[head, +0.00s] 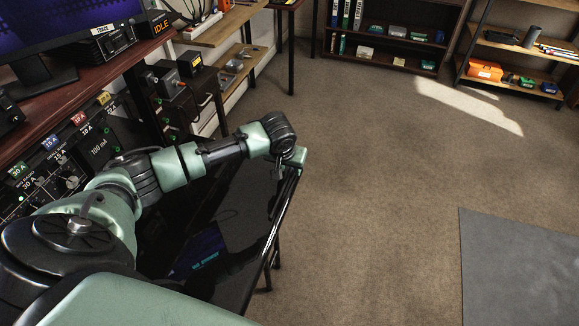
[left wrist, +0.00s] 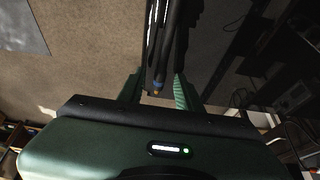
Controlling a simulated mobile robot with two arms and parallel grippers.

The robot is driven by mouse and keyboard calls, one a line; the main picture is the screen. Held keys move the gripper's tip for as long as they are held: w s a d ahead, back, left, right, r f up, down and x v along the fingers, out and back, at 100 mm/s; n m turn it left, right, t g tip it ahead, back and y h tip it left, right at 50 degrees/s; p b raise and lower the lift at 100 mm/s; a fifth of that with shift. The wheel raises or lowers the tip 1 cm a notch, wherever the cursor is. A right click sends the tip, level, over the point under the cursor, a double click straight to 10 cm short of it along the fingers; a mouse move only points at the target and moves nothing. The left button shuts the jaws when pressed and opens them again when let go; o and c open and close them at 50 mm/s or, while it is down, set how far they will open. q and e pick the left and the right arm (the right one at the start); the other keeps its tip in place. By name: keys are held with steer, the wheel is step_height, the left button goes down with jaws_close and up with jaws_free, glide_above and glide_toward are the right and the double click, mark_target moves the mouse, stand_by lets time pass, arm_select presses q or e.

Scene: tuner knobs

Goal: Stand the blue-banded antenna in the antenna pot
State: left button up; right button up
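My left gripper (head: 297,160) is at the far end of my outstretched left arm, at the right edge of the black tabletop, and its fingers are hard to make out there. In the left wrist view its two green fingers (left wrist: 157,91) stand apart. I cannot make out the antenna or the antenna pot in the head view. My right gripper is out of view.
The glossy black table (head: 235,215) lies under my left arm. A radio bench (head: 60,170) with knobs and a monitor (head: 60,30) stands at the left. Shelves (head: 390,45) stand at the back. The carpet (head: 385,160) is clear, with a grey mat (head: 515,270) at the right.

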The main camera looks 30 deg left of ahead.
mark_target(285, 184)
arm_select(q)
steer(key=shift+r, duration=0.1)
steer(key=v, duration=1.2)
stand_by(0.4)
